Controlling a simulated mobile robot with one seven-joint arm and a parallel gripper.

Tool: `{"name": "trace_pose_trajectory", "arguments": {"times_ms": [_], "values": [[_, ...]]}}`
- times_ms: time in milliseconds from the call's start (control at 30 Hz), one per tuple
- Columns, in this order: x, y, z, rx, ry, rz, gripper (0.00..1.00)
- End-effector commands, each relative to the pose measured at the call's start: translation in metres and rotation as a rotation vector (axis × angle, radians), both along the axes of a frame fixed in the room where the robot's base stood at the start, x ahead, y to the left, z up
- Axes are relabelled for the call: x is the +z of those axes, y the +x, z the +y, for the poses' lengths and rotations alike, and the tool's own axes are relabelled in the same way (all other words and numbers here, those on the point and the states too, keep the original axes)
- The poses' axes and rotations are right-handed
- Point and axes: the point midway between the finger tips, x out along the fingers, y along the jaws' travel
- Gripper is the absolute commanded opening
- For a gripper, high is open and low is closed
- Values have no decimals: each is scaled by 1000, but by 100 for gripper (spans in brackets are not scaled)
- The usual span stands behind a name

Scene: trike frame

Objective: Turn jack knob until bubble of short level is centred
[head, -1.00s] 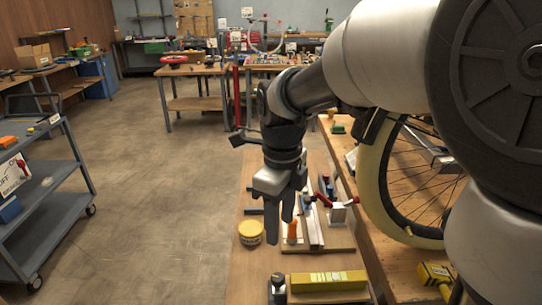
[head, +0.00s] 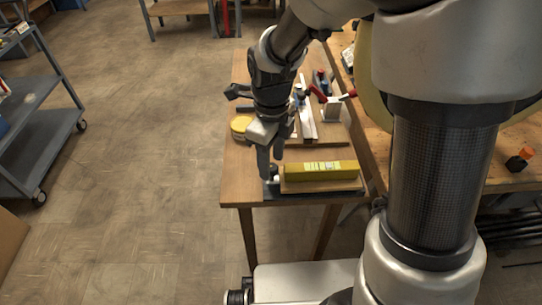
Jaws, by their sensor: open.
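A yellow bar with a pale label, which looks like the short level (head: 320,171), lies on a dark plate at the near end of the wooden table. I cannot make out its bubble at this size. At the plate's left end is a small dark and pale fitting, likely the jack knob (head: 272,187), mostly hidden by my fingers. My gripper (head: 270,165) points down just above and around that fitting, left of the level, with its jaws open. I cannot tell whether the fingers touch it.
A yellow tub (head: 240,125) stands behind my gripper at the left edge of the table (head: 236,185). Clamps with red handles (head: 340,97) and a pale rail (head: 305,120) are farther back. A workbench (head: 385,145) with a wheel stands close on the right.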

Motion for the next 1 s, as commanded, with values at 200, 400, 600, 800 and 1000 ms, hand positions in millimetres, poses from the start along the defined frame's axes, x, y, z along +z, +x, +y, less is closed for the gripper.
{"name": "trace_pose_trajectory", "arguments": {"times_ms": [200, 400, 600, 800, 1000], "values": [[-10, 0, 0, 0, 0, 0, 45], [-10, 0, 0, 0, 0, 0, 45], [-10, 0, 0, 0, 0, 0, 13], [-10, 0, 0, 4, 0, 0, 3], [-9, 0, 0, 50, 0, 0, 4]]}}
